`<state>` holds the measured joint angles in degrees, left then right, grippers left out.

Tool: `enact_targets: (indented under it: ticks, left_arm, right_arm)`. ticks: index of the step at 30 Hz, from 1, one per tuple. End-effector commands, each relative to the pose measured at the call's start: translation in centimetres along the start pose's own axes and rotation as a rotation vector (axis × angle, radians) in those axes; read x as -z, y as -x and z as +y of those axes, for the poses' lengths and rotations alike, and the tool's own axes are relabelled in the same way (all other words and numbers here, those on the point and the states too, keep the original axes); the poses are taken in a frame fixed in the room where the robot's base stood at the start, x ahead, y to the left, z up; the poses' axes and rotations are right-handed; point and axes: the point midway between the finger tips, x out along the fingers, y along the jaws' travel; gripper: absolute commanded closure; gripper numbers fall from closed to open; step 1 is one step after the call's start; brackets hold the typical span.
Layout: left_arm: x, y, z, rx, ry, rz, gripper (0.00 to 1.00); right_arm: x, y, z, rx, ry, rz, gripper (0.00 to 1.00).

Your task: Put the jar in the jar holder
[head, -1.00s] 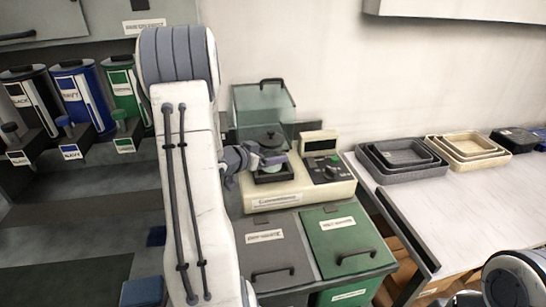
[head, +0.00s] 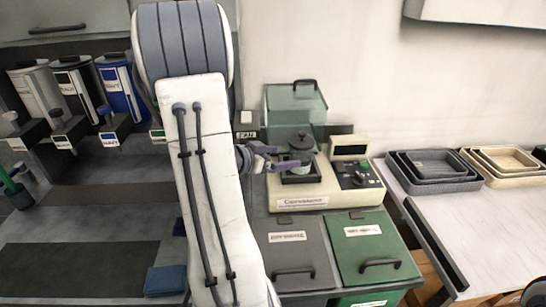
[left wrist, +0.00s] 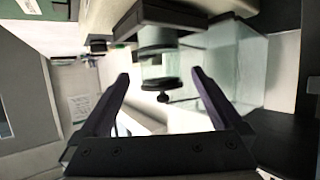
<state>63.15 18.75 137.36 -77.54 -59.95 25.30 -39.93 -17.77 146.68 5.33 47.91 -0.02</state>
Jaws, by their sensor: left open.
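The jar (head: 303,158) is pale with a dark knobbed lid. In the head view it stands upright at the black jar holder (head: 297,180) on the cream machine. The join between jar and holder is too small to read. My left gripper (head: 272,160) is open just left of the jar, fingers pointing at it. In the left wrist view the jar (left wrist: 158,62) appears beyond and between the open fingers of my left gripper (left wrist: 160,76), knob downward in the picture. No hold on it shows. My right gripper is out of view.
A clear box (head: 295,108) stands behind the machine, and a panel with a screen (head: 350,148) is at its right. Grey (head: 300,250) and green (head: 375,245) lidded bins are in front.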

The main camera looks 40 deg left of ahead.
Motion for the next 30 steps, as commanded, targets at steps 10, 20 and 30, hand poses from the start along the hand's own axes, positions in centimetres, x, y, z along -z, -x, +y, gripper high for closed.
enact_targets:
  ticks: [10,20,30]
  left_arm:
    - [0.0,3.4,0.0,0.001,0.001,0.000,0.00]
    - [0.0,3.4,0.0,-0.001,0.001,-0.001,0.00]
    - [-0.1,3.5,-0.1,0.001,0.001,-0.001,0.00]
  right_arm:
    - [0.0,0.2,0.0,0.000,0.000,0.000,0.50]
    - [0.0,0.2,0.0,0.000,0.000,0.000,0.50]
    - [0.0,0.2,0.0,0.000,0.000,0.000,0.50]
